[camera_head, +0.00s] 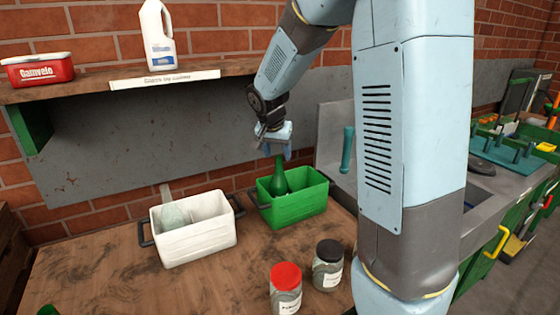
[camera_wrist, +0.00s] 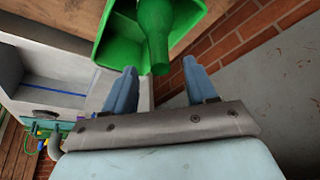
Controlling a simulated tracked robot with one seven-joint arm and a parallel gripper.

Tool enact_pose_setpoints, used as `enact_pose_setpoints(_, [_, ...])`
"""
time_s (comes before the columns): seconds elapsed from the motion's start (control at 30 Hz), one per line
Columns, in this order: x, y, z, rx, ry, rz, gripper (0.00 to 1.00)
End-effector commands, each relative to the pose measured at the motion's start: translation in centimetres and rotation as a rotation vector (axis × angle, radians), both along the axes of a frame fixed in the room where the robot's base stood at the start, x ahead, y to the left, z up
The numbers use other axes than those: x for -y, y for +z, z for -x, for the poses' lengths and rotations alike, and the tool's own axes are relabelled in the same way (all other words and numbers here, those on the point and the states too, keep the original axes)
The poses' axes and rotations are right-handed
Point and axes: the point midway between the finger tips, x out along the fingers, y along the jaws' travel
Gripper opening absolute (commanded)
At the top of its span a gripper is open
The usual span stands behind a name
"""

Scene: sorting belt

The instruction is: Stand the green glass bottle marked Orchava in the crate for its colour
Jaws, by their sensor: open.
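The green glass bottle (camera_head: 279,182) stands upright in the green crate (camera_head: 296,207) on the wooden worktop. Its neck rises above the rim, and its lower body is hidden by the crate wall. No marking on it can be read. My gripper (camera_head: 276,153) is open just above the bottle's neck. In the wrist view, my gripper's two fingers (camera_wrist: 160,90) are apart, with the bottle's neck (camera_wrist: 158,52) just beyond the gap. The bottle's body leads into the green crate (camera_wrist: 112,38).
A white crate (camera_head: 198,243) left of the green one holds a pale clear bottle (camera_head: 174,215). A red-lidded jar (camera_head: 286,290) and a black-lidded jar (camera_head: 328,266) stand in front. A shelf (camera_head: 120,82) with a white jug (camera_head: 157,38) and a red box (camera_head: 38,70) hangs behind.

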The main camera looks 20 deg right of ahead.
Motion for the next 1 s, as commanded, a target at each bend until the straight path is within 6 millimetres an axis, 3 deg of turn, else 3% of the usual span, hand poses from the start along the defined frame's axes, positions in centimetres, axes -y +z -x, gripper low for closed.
enact_pose_setpoints(0.1, [-0.5, 2.2, 0.7, 0.003, 0.002, -0.001, 0.56])
enact_pose_setpoints(0.3, [-1.1, 4.9, 1.7, 0.002, 0.002, -0.001, 0.56])
enact_pose_setpoints(0.57, [-1.2, 6.4, 2.6, 0.001, 0.008, -0.003, 0.56])
enact_pose_setpoints(0.77, [-0.2, 8.4, 6.2, 0.001, 0.068, -0.018, 0.56])
enact_pose_setpoints(1.0, [0.9, 10.6, 12.0, 0.010, 0.179, -0.030, 0.56])
